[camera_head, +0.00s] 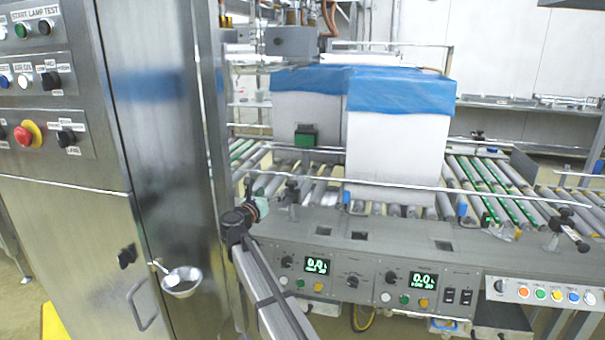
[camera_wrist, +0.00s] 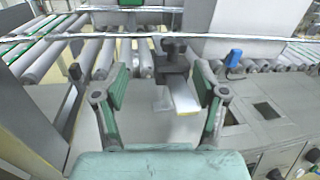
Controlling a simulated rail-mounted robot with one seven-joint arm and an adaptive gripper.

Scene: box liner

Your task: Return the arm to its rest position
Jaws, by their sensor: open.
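My gripper (camera_head: 258,207) shows in the head view at the end of my arm, at the left end of the grey control console. In the wrist view my gripper (camera_wrist: 160,90) has its two green fingers spread apart with nothing held between them. A dark clamp-like fitting (camera_wrist: 174,55) on the console edge shows beyond and between the fingers. I cannot tell the exact gap between the fingers and this fitting.
Two white boxes with blue liners (camera_head: 400,95) stand on the roller conveyor (camera_head: 485,180) behind the console (camera_head: 340,235). A metal guard rail (camera_head: 400,187) runs in front of them. A steel cabinet (camera_head: 150,130) with a small metal bowl (camera_head: 182,281) stands close at left.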

